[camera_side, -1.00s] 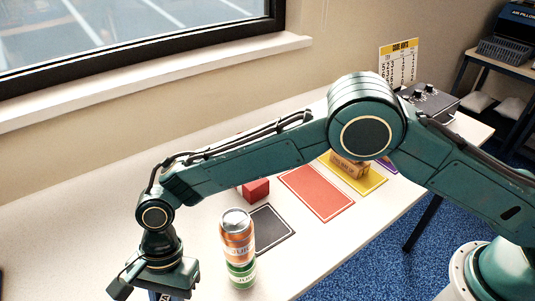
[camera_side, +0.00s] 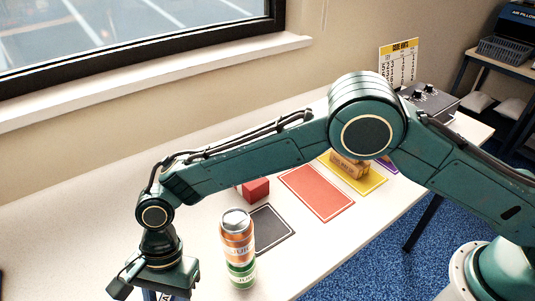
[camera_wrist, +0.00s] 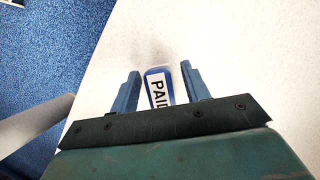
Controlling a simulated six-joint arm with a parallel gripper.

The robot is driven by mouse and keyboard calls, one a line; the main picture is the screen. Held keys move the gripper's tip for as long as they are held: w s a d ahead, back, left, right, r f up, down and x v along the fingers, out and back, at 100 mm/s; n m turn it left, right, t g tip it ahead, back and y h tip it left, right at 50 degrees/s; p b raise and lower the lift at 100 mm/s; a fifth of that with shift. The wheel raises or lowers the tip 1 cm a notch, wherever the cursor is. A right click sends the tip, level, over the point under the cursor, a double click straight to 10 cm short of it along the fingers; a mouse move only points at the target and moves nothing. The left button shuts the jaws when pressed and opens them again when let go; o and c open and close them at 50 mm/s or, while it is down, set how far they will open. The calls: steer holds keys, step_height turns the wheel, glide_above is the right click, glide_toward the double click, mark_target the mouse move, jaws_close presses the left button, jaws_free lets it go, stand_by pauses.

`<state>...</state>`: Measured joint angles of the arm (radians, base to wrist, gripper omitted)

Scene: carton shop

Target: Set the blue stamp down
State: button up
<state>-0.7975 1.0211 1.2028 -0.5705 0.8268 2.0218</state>
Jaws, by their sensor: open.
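The blue stamp (camera_wrist: 157,88), with a white "PAID" label, shows in the wrist view between the two blue fingers of my gripper (camera_wrist: 160,69). The fingers are open, with a gap visible on each side of the stamp near the tips. The stamp's lower part is hidden behind the gripper's dark plate. Pale table surface lies around it. In the side view my gripper (camera_side: 160,294) is at the lower left, its fingertips cut off by the bottom edge, and I cannot make out the stamp there.
An orange can (camera_side: 237,238) stands on a green can (camera_side: 241,273) right of my gripper. Behind them are a black mat (camera_side: 270,229), a red cube (camera_side: 256,190), a red mat (camera_side: 318,192) and a yellow mat (camera_side: 374,181) with a cardboard box (camera_side: 349,167). The table's left part is clear.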

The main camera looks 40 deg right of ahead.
steer(key=v, duration=1.1)
steer(key=shift+r, duration=0.35)
steer(key=shift+w+d, duration=0.15)
steer(key=d+r+n+t, duration=0.2)
steer(key=d+r, duration=0.7)
steer(key=d, duration=0.3)
steer(key=d+r+n+t, duration=0.2)
steer(key=d+r+t, duration=0.1)
steer(key=d+r, duration=0.8)
steer(key=s+d+f+n+t+h, duration=0.1)
steer(key=s+d+f+n, duration=0.1)
steer(key=s+d, duration=0.7)
steer(key=s+d+f+n+t+h, duration=0.2)
steer(key=s+d, duration=0.7)
steer(key=d, duration=0.5)
steer(key=shift+s+d+f+n+t, duration=0.2)
steer(key=shift+s+f+n+t, duration=0.1)
steer(key=shift+s+n, duration=0.15)
